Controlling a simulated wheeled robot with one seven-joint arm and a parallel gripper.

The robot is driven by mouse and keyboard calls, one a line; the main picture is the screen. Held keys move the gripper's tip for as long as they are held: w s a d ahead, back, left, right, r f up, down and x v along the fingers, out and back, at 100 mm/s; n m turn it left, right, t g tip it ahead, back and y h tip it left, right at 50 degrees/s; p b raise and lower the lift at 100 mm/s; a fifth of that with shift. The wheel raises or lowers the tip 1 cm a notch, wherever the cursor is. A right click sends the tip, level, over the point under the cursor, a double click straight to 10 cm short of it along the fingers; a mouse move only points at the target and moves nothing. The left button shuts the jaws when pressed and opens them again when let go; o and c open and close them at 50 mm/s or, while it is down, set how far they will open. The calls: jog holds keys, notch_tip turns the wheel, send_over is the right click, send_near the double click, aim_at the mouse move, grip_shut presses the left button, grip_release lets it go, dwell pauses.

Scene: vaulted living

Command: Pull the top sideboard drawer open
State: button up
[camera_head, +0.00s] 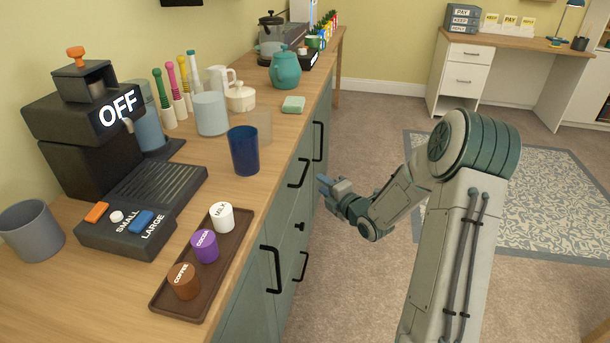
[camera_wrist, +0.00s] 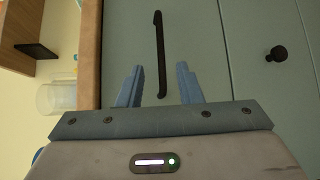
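The sideboard (camera_head: 262,290) has green fronts under a wooden top. The top drawer's black bar handle (camera_head: 299,173) is just below the worktop edge, and the drawer front looks flush. My gripper (camera_head: 324,183) is in front of it, a little to the right in the head view. In the wrist view, my gripper (camera_wrist: 158,72) is open with its two blue fingers apart. The dark handle (camera_wrist: 160,45) shows in the gap between them, with nothing gripped. I cannot tell whether the fingertips reach past the bar.
A black knob (camera_head: 299,226) and a lower handle (camera_head: 303,266) are below. Other bar handles (camera_head: 271,269) are on neighbouring fronts. A blue cup (camera_head: 244,150) and a brown tray (camera_head: 171,304) stand near the worktop edge. Carpet (camera_head: 350,285) in front is clear.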

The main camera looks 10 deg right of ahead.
aim_at(305, 171)
jog(key=x, duration=1)
jog(key=shift+w+a+b, duration=0.15)
jog(key=shift+w+b, duration=0.2)
jog(key=shift+f, duration=0.1)
grip_shut()
